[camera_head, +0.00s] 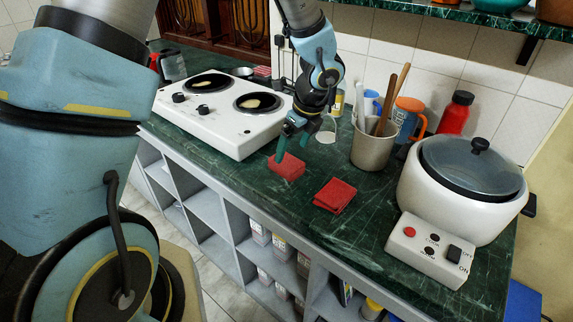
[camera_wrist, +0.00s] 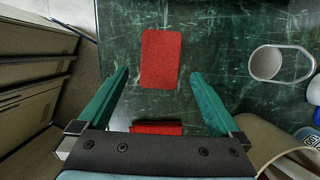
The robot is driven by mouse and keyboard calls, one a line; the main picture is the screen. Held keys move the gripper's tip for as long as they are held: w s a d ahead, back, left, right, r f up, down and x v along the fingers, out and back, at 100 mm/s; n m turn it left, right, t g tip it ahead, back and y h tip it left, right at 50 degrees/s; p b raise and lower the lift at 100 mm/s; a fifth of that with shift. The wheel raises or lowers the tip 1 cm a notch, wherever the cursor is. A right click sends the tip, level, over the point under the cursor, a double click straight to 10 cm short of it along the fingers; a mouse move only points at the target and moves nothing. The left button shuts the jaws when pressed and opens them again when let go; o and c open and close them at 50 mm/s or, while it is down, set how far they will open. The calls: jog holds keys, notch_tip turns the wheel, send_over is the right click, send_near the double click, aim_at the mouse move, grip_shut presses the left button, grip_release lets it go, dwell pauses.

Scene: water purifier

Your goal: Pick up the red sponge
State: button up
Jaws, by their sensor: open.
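The red sponge (camera_head: 287,167) is a flat block lying on the green marbled counter, in front of the white cooktop. In the wrist view the sponge (camera_wrist: 161,58) shows as an upright red rectangle at upper centre. My gripper (camera_head: 293,147) is open and empty, pointing down close to the sponge. One finger overlaps the sponge's far left edge in the head view. In the wrist view the fingers of my gripper (camera_wrist: 158,75) stand wide apart, left and right of the sponge's lower half. Their exact height above the counter cannot be told.
A red folded cloth (camera_head: 335,195) lies right of the sponge; my gripper body partly hides the cloth (camera_wrist: 155,128) in the wrist view. A utensil pot (camera_head: 372,150), strainer (camera_head: 326,137) and cooker (camera_head: 455,190) stand to the right. The cooktop (camera_head: 228,118) is left. Shelves lie below the counter's front edge.

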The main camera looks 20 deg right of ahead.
aim_at(287, 162)
jog(key=shift+p+x, duration=0.55)
jog(key=shift+x, duration=2.35)
jog(key=shift+w+f, duration=0.1)
jog(key=shift+f, duration=0.1)
jog(key=c, duration=1.2)
jog(key=shift+c, duration=0.2)
notch_tip(287, 162, up, 10)
jog(key=shift+r+b, duration=0.25)
jog(key=shift+b, duration=0.05)
